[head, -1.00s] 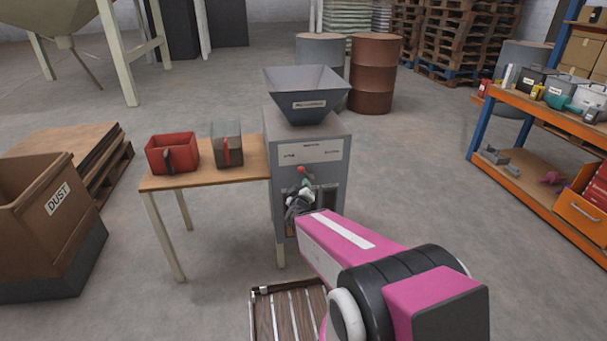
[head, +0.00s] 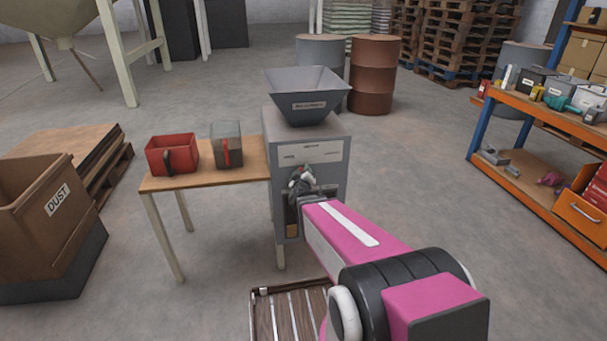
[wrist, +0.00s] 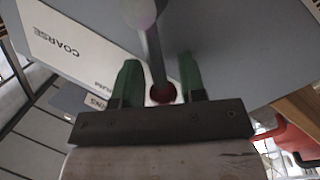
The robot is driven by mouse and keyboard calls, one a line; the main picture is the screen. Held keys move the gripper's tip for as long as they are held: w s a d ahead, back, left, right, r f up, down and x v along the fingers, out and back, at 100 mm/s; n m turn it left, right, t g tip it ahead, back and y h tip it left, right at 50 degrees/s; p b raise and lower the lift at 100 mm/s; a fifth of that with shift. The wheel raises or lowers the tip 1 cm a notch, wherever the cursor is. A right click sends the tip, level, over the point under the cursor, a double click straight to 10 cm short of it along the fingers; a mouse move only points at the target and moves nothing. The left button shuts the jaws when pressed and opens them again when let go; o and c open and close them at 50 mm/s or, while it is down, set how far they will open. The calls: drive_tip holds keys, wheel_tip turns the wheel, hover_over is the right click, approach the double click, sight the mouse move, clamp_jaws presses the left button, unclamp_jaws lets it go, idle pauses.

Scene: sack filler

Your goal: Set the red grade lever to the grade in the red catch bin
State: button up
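The red catch bin (head: 172,154) stands on the small wooden table, left of the grey machine (head: 310,200). I cannot make out its contents. My gripper (head: 300,182) is at the machine's front, below its white label plate. In the wrist view, the grade lever's red knob (wrist: 162,93) sits between the two green fingers of my gripper (wrist: 160,78), with a visible gap on each side. Its grey stem runs up the picture. A white plate (wrist: 72,52) reads COARSE, with a smaller, partly hidden word nearby. In the head view my gripper hides the lever.
A grey bin with a red handle (head: 227,146) stands right of the red bin on the table (head: 205,180). A slatted platform (head: 285,312) lies below the machine. A DUST box (head: 50,205) is at left, an orange shelf (head: 535,200) at right.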

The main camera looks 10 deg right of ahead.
clamp_jaws()
